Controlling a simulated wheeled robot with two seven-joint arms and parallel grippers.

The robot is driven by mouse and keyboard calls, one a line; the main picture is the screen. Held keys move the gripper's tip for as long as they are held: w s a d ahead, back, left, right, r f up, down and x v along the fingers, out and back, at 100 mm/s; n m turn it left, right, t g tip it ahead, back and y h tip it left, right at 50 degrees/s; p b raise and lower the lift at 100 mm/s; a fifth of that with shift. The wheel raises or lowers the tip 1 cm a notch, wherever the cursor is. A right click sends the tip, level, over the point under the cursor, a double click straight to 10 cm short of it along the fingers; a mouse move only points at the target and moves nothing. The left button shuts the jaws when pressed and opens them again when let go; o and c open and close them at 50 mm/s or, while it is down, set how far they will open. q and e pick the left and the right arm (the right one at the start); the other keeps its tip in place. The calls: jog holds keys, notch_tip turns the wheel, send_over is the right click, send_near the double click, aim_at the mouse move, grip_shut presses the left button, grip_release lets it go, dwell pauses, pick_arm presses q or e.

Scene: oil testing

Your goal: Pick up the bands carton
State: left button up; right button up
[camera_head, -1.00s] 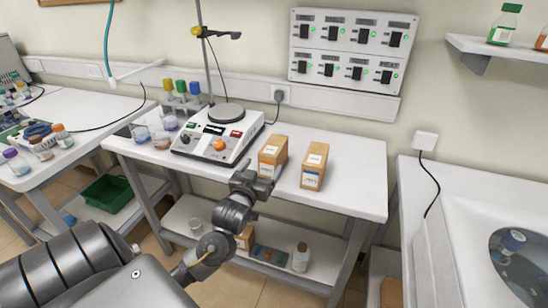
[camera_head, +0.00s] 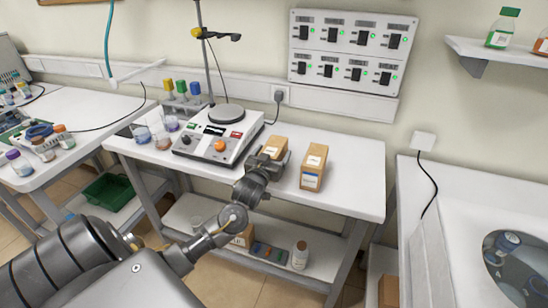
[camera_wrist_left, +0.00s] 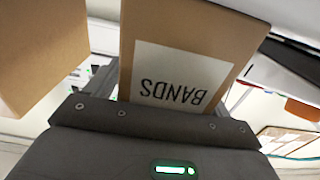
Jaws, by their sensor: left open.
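The bands carton (camera_head: 275,146) is a brown box standing on the white bench, to the right of the hotplate device. In the left wrist view the carton (camera_wrist_left: 185,45) fills the middle, and its white label reading BANDS appears upside down. My left gripper (camera_head: 269,159) is open at the carton's near side, with its jaws around the lower part of the box. The gripper hides the carton's front in the head view. I cannot tell whether the jaws touch it. My right gripper is not in view.
A second brown carton (camera_head: 314,166) stands close on the right; it also shows at the left of the wrist view (camera_wrist_left: 38,50). The hotplate device (camera_head: 219,141) stands just left. The bench's right end (camera_head: 355,187) is clear.

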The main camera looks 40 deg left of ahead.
pick_arm(q)
jog(key=c, duration=1.1)
jog(key=shift+r, duration=0.1)
jog(key=shift+r, duration=0.5)
jog(key=s+r, duration=0.1)
jog(key=r, duration=0.1)
jog(key=s+d+r+b, duration=0.1)
jog(key=s+r, duration=0.1)
jog(key=r, duration=0.1)
jog(key=s+r, duration=0.1)
jog(key=r, duration=0.1)
jog(key=shift+s+d+r, duration=0.15)
jog(key=shift+r, duration=0.05)
jog(key=s+d+r+p, duration=0.2)
jog(key=s+r, duration=0.2)
jog(key=s, duration=0.5)
jog(key=shift+d+r+p, duration=0.3)
jog(key=shift+d+p, duration=0.05)
